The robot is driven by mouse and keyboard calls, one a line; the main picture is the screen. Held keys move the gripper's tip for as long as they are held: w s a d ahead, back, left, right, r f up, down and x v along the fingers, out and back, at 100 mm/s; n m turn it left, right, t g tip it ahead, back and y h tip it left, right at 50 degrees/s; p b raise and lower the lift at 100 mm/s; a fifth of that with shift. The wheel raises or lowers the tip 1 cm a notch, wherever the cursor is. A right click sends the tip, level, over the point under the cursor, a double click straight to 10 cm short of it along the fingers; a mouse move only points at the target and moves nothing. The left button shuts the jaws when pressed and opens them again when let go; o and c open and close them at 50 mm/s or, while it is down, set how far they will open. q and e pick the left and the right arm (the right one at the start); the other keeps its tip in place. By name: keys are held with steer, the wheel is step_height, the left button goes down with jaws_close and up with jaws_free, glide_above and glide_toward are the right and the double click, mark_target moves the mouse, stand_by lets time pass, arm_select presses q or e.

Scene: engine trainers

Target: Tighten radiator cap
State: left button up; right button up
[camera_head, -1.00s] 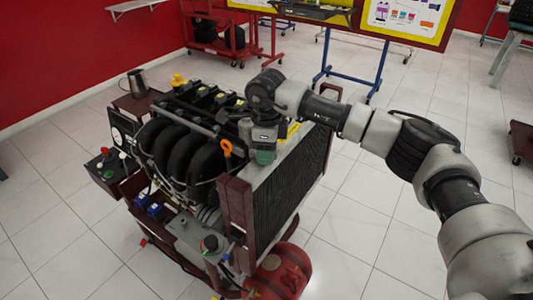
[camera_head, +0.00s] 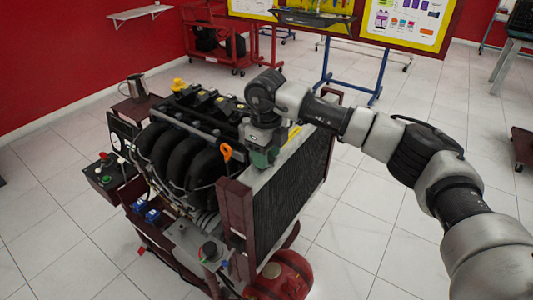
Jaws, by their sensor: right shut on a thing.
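The engine trainer (camera_head: 185,150) stands in the middle of the head view, with its dark-finned radiator (camera_head: 295,185) on the right side. My right gripper (camera_head: 264,157) points down at the top of the radiator, close beside the engine. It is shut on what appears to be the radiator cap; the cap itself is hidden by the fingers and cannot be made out. My right arm comes in from the right edge. My left gripper is not in view.
An orange dipstick ring (camera_head: 226,151) stands just left of my right gripper. A kettle-like metal jug (camera_head: 135,86) sits on the trainer's back left shelf. A red tank (camera_head: 281,277) lies low in front. Tiled floor (camera_head: 370,220) is clear to the right.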

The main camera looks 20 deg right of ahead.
steer(key=shift+r, duration=0.1)
steer(key=o, duration=0.9)
steer(key=shift+c, duration=0.2)
step_height(320, 180, up, 11)
steer(key=b, duration=0.1)
steer(key=shift+b, duration=0.35)
steer(key=shift+f, duration=0.2)
